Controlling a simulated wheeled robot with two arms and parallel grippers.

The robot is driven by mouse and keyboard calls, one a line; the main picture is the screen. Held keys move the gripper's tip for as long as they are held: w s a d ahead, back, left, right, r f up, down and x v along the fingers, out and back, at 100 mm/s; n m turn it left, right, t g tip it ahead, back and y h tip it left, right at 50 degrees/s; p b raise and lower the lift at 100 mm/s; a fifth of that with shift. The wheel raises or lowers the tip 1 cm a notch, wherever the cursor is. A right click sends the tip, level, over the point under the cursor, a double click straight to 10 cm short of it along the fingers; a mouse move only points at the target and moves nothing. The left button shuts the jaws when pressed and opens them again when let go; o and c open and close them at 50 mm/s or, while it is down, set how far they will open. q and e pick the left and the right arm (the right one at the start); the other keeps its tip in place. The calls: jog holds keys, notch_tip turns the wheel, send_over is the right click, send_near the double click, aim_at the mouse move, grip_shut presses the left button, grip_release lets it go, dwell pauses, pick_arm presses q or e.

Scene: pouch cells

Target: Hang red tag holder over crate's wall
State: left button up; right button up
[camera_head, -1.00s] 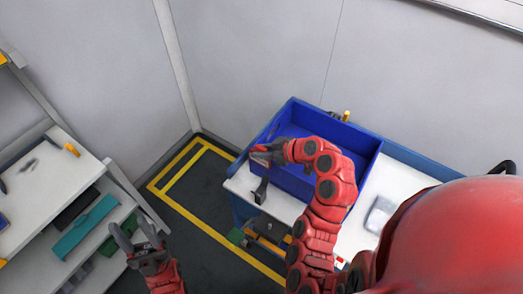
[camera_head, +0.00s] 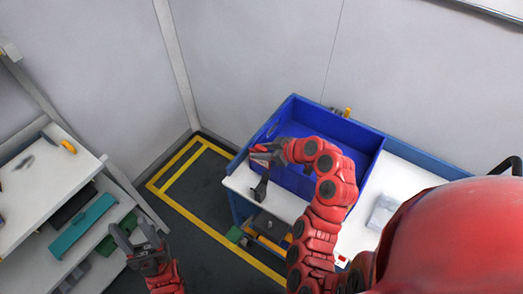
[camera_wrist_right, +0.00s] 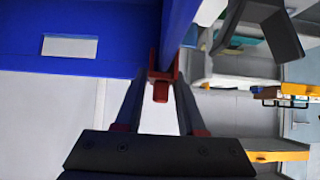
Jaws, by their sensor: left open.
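The blue crate (camera_head: 330,128) stands on the white table, and its wall also shows in the right wrist view (camera_wrist_right: 180,25). My right gripper (camera_head: 262,153) is at the crate's near left corner. In the right wrist view its fingers (camera_wrist_right: 160,95) close in on the small red tag holder (camera_wrist_right: 160,76). The holder's forked end straddles the lower end of the crate's wall edge there. How deep it sits on the wall I cannot tell. My left gripper (camera_head: 138,245) is open and empty, low at the left, away from the crate.
A clear packet (camera_head: 382,212) lies at the table's right. A shelf unit (camera_head: 45,185) with a teal item stands at the left. The floor between is open.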

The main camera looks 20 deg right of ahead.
jog(key=o, duration=0.3)
jog(key=p+v, duration=0.4)
jog(key=v, duration=0.5)
jog(key=shift+d+r, duration=0.15)
jog(key=shift+r, duration=0.15)
jog(key=p+v, duration=0.1)
jog(key=v, duration=0.7)
jog(key=shift+s+f, duration=0.1)
jog(key=shift+s, duration=0.05)
